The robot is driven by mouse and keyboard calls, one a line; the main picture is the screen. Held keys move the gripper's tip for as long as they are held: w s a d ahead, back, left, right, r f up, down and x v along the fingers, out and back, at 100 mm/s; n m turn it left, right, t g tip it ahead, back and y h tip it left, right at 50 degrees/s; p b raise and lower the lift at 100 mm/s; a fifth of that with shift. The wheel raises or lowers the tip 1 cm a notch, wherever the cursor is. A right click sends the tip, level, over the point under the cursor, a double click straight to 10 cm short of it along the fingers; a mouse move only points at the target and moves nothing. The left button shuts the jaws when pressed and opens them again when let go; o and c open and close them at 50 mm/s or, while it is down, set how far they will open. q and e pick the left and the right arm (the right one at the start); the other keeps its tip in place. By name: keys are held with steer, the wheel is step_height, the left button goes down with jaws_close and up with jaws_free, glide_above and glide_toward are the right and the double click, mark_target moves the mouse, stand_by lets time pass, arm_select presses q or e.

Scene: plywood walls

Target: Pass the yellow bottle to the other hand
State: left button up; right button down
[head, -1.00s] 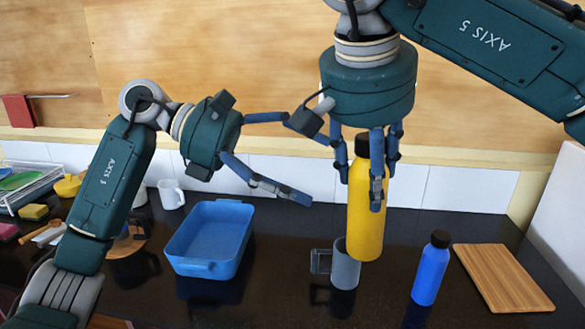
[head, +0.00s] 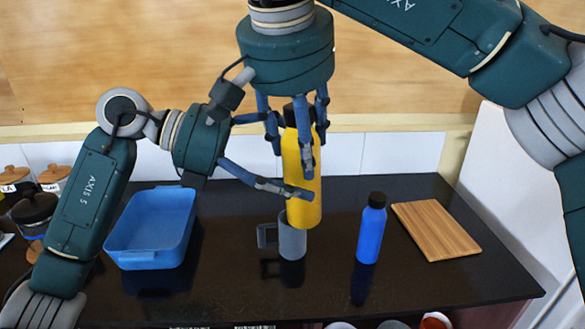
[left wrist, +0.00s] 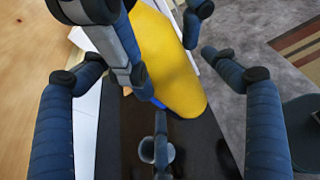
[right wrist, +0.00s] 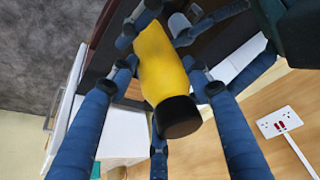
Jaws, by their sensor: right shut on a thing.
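The yellow bottle (head: 304,197) with a black cap hangs upright above the counter, held near its top by my right gripper (head: 294,135). In the right wrist view the bottle (right wrist: 158,65) lies between the fingers, cap toward the camera. My left gripper (head: 275,155) is open at the bottle's left side, its lower finger crossing in front of the bottle's lower body. In the left wrist view the yellow bottle (left wrist: 170,60) is ahead, between the spread left fingers, with right gripper fingers overlapping it. Whether the left fingers touch it cannot be told.
A grey mug (head: 292,240) stands below the yellow bottle. A blue bottle (head: 371,230) and a wooden board (head: 436,229) are to the right on the dark counter. A blue tray (head: 145,262) is at the left, beside my left arm.

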arm_select(q)
steer(key=c, duration=1.3)
steer(key=shift+r, duration=0.1)
steer(key=shift+c, duration=0.9)
arm_select(e)
steer(key=c, duration=0.8)
jaws_free()
steer(key=shift+o, duration=0.2)
